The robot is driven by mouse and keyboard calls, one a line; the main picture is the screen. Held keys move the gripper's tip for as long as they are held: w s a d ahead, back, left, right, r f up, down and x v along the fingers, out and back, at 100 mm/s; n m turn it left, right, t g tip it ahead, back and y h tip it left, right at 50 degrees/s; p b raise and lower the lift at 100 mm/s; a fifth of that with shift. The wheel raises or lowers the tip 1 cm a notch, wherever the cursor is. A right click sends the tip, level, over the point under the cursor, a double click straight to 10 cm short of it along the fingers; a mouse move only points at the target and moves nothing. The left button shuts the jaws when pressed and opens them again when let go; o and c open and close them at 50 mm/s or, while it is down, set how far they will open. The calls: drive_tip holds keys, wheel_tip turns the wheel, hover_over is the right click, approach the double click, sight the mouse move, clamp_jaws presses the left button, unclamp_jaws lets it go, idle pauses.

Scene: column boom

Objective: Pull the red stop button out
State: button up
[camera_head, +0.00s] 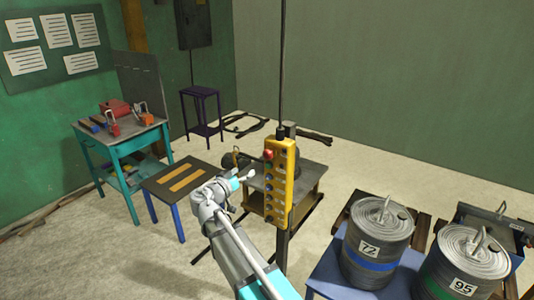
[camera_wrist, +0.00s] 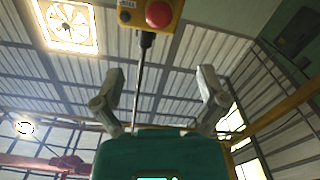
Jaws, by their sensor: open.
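The red stop button (camera_head: 268,154) sits near the top of a tall yellow control box (camera_head: 281,190) that hangs on a dark cable. In the wrist view the red button (camera_wrist: 159,14) shows as a round knob on the end of the yellow box (camera_wrist: 135,28), at the top edge. My gripper (camera_head: 246,176) is just left of the box and lower than the button in the head view. Its two fingers are spread and empty in the wrist view (camera_wrist: 162,80), with the button beyond their tips. No contact with the button shows.
A small table (camera_head: 256,184) stands behind the box. A dark-topped table (camera_head: 168,190) and a teal workbench (camera_head: 123,138) are at left. Labelled metal drums (camera_head: 377,240) stand on a blue stand at right. Pale floor lies open at lower left.

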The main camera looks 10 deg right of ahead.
sight(266, 156)
drive_tip(key=shift+d, duration=0.1)
drive_tip(key=x, duration=1.3)
drive_tip(key=shift+w+d, duration=0.3)
clamp_jaws()
drive_tip(key=shift+s+a, duration=0.35)
drive_tip(key=shift+s, duration=0.1)
idle(0.4)
drive_tip(key=shift+f, duration=0.1)
unclamp_jaws()
